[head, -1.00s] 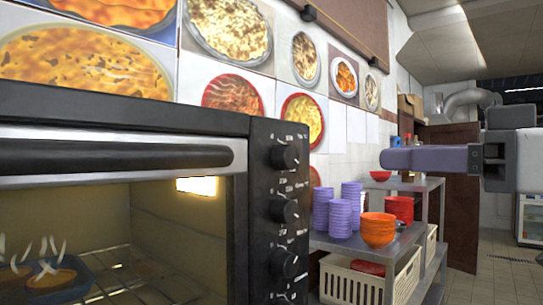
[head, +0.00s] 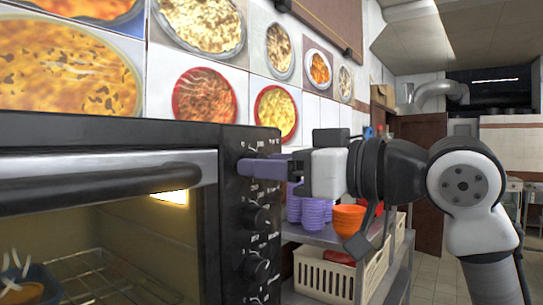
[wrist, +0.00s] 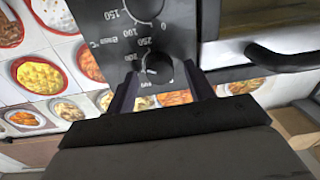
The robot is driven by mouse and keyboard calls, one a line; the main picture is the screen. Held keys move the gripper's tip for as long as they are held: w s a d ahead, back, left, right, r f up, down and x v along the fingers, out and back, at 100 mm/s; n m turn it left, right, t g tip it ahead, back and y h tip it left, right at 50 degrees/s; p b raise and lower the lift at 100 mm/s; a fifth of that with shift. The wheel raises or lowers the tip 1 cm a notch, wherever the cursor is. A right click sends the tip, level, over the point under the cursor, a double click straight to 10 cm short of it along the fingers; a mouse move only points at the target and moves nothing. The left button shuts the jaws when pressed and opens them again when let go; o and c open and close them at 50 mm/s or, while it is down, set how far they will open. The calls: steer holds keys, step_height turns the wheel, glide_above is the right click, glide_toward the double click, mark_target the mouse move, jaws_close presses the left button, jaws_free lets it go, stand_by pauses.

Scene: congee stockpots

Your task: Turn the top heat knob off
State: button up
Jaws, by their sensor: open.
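The top heat knob (wrist: 157,68) is a round dark knob on the black control panel (wrist: 182,42) of the oven. In the wrist view it sits between the two fingertips of my gripper (wrist: 158,80). My gripper is open, with a finger on each side of the knob; I cannot tell whether either touches it. In the head view the purple-grey fingers (head: 262,168) reach the panel from the right and hide most of the top knob. The middle knob (head: 257,217) and a lower knob (head: 256,267) show below. The knob's exact pointer setting is hard to read.
The oven door handle (head: 90,193) runs along the front, left of the panel. A lit oven inside holds a steaming blue dish (head: 32,288). Right of the oven, a metal shelf (head: 328,236) carries purple bowls (head: 313,211) and orange bowls (head: 348,219).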

steer(key=shift+w+a, duration=0.15)
steer(key=shift+a, duration=0.05)
steer(key=c, duration=1)
steer(key=shift+o, duration=0.2)
